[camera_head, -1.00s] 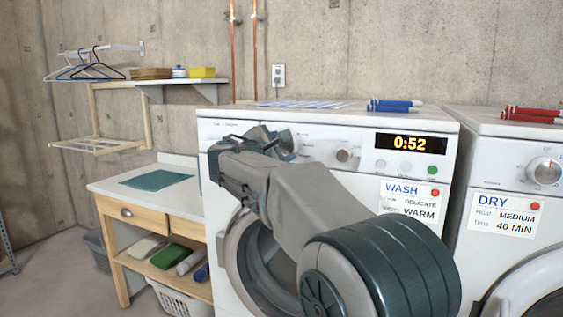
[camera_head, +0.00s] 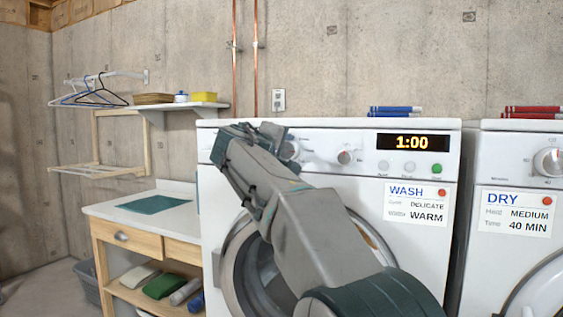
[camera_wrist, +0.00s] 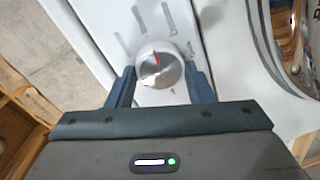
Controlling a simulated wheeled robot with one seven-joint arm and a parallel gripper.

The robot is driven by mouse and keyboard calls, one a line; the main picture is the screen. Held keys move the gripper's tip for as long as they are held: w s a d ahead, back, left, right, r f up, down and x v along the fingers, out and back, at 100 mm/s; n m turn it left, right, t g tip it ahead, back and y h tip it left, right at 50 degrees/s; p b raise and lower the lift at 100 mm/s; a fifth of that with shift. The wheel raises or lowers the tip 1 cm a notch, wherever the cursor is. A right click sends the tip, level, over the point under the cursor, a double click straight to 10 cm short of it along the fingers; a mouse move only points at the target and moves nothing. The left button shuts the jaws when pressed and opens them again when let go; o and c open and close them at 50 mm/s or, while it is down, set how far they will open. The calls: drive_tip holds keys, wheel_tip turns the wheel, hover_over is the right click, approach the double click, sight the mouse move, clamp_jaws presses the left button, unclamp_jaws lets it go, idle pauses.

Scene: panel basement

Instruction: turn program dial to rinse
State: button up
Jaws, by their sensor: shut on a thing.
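The round silver dial (camera_wrist: 158,73) with a red pointer sits between the two blue fingers of my gripper (camera_wrist: 160,86) in the wrist view. My gripper is shut on it. The pointer points up, slightly left, in that picture, and grey marks ring the dial. The washer's display (camera_head: 412,142) reads 1:00. Its WASH card (camera_head: 416,203) says DELICATE and WARM.
A dryer (camera_head: 516,150) stands close on the right. A white-topped table (camera_head: 125,215) stands left, under a wall shelf (camera_head: 190,107). The washer's round door (camera_head: 232,265) is below my arm.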

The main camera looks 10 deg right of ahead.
drive_tip(key=m+b, duration=0.2)
drive_tip(key=m, duration=0.1)
drive_tip(key=m+b, duration=0.2)
drive_tip(key=m, duration=0.1)
drive_tip(key=shift+d+f+t+y+b, duration=0.1)
drive_tip(key=shift+t+y+b, duration=0.2)
drive_tip(key=m+b, duration=0.4)
drive_tip(key=m, duration=0.2)
drive_tip(key=shift+s+d+t, duration=0.1)
drive_tip(key=shift+s+t, duration=0.05)
drive_tip(key=shift+t, duration=0.15)
drive_tip(key=m+b, duration=0.2)
drive_tip(key=m, duration=0.4)
drive_tip(key=shift+s+d+t+b, duration=0.1)
drive_tip(key=shift+t+b, duration=0.2)
drive_tip(key=shift+b, duration=0.1)
drive_tip(key=m+b, duration=0.1)
drive_tip(key=m, duration=0.5)
drive_tip(key=shift+f+b, duration=0.1)
drive_tip(key=shift+b, duration=0.2)
drive_tip(key=shift+m, duration=0.5)
drive_tip(key=o, duration=1)
drive_tip(key=shift+c, duration=0.2)
drive_tip(key=shift+h, duration=0.4)
